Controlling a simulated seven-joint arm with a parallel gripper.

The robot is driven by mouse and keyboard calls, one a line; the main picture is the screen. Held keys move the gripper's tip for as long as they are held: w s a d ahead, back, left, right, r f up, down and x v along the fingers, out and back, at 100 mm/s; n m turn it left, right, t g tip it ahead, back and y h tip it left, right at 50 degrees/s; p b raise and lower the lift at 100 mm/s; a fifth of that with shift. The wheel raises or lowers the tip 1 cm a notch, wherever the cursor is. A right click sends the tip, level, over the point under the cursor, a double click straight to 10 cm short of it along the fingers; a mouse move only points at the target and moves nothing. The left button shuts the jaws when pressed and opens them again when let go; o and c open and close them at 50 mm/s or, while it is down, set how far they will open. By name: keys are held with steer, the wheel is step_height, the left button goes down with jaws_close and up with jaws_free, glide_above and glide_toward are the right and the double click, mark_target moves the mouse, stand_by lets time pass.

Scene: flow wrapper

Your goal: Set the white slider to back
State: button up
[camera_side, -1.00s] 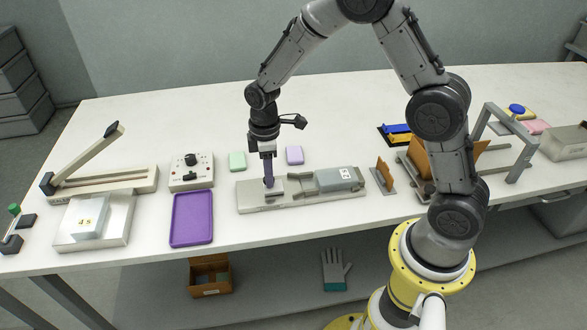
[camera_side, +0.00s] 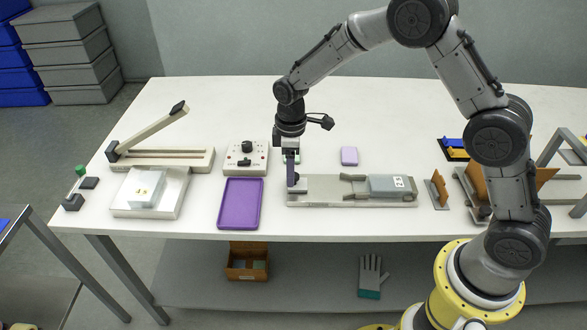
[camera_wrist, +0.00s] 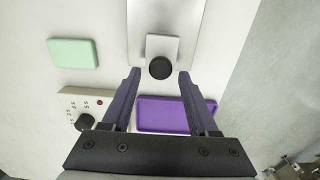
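The white slider (camera_wrist: 172,44) is a small pale block with a round black knob, at the near end of the flow wrapper's grey bed in the wrist view. In the side view it is mostly hidden behind my fingers at the left end of the bed (camera_side: 330,203). My gripper (camera_wrist: 160,73) is open, its purple fingers on either side of the knob with a gap on both sides. In the side view my gripper (camera_side: 291,185) points down, low at the bed's left end.
A purple tray (camera_side: 240,205) and a control box (camera_side: 260,160) with a dial lie left of the bed. A mint block (camera_wrist: 73,53) lies close behind, and a lilac block (camera_side: 349,156) farther right. A grey block (camera_side: 385,186) sits on the bed's right part.

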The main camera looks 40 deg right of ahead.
steer(key=shift+s+d, duration=0.1)
step_height(320, 180, up, 14)
stand_by(0.7)
steer(key=shift+f, duration=0.1)
